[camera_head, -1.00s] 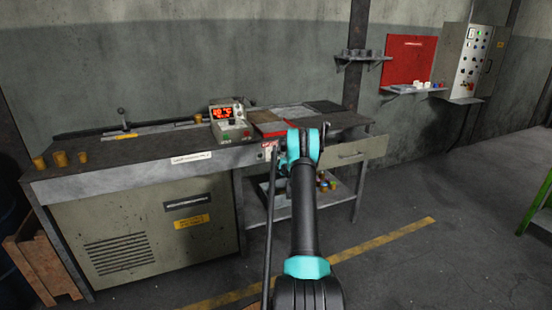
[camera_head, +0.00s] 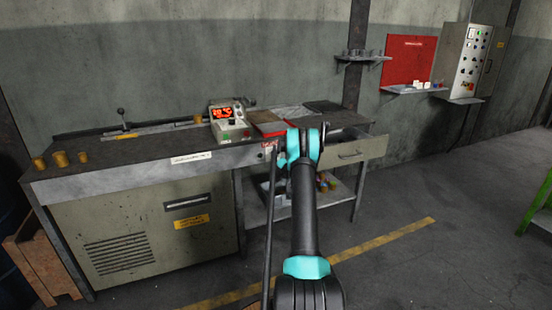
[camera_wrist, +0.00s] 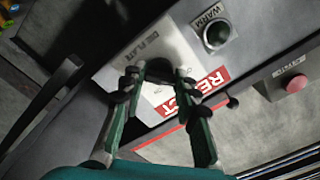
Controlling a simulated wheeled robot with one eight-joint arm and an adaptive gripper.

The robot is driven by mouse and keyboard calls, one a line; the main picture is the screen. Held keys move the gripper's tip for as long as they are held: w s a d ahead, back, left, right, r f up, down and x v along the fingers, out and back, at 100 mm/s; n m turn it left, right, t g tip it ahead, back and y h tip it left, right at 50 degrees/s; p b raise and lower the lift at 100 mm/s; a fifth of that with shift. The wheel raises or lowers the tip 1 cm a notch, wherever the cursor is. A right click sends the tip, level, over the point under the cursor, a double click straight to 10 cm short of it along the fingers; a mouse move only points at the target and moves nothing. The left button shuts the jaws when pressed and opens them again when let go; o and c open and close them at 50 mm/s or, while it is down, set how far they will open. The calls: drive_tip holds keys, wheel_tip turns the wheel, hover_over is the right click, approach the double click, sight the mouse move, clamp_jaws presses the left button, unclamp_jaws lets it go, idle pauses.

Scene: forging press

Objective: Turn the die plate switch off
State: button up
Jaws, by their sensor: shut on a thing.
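The die plate switch (camera_wrist: 159,70) is a dark rounded knob on a light grey panel, below the partly readable label "DIE PLATE" in the wrist view. My gripper (camera_wrist: 158,82) has its two dark fingertips on either side of the knob and is shut on it. The fingers hide part of the knob, so I cannot tell which way it points. In the head view my arm covers the gripper and the switch at the bench front.
The bench (camera_head: 135,150) carries a display box (camera_head: 230,121) and several cups. A drawer (camera_head: 358,151) juts out right of my arm.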

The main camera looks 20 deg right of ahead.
drive_tip(key=shift+n, duration=0.7)
drive_tip(key=o, duration=1.2)
drive_tip(key=shift+c, duration=0.2)
drive_tip(key=s, duration=1.2)
drive_tip(key=shift+d, duration=0.15)
